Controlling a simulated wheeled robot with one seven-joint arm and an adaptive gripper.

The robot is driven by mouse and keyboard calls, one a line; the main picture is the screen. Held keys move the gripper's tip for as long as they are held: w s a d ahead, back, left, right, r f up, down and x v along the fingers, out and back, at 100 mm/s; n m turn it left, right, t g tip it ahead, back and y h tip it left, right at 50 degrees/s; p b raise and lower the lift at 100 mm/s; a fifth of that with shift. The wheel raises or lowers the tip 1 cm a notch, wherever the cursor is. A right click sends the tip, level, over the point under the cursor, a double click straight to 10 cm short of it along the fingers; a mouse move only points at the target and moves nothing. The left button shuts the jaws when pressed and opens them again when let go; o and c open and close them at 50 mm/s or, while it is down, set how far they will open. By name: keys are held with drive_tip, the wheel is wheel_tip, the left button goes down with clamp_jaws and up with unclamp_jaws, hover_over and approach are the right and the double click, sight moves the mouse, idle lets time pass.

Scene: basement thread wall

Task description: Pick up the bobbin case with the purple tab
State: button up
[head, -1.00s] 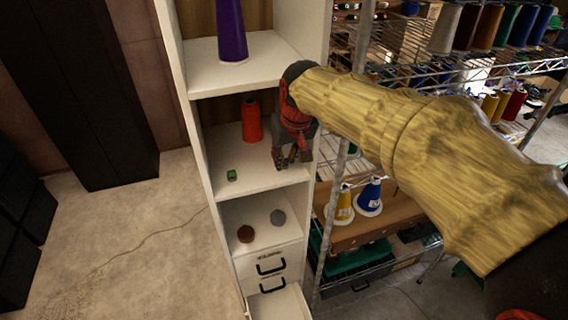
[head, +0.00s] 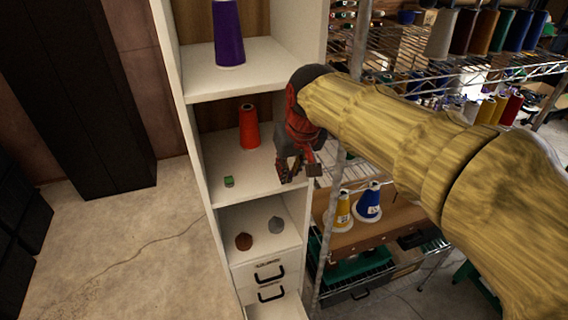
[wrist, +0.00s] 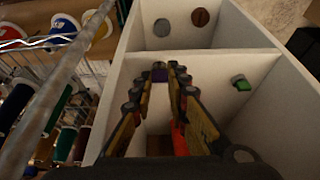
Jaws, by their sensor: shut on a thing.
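The bobbin case with the purple tab (wrist: 159,73) shows in the wrist view as a small purple-topped piece between my fingertips. My gripper (wrist: 165,76) is shut on it. In the head view my gripper (head: 297,176) hangs at the right front part of the middle shelf (head: 262,190), by the cabinet's right wall; I cannot make out the purple tab there. A small piece with a green top (head: 229,182) lies on the same shelf to the left; it also shows in the wrist view (wrist: 241,82).
A red-orange thread cone (head: 249,128) stands behind on the shelf. A purple cone (head: 228,35) stands on the shelf above. Brown (head: 243,241) and grey (head: 276,225) round things lie below. A wire rack (head: 345,120) stands close on the right.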

drive_tip(key=s+d+b, duration=0.2)
drive_tip(key=s+d, duration=0.1)
drive_tip(key=s, duration=1)
drive_tip(key=shift+d, duration=0.4)
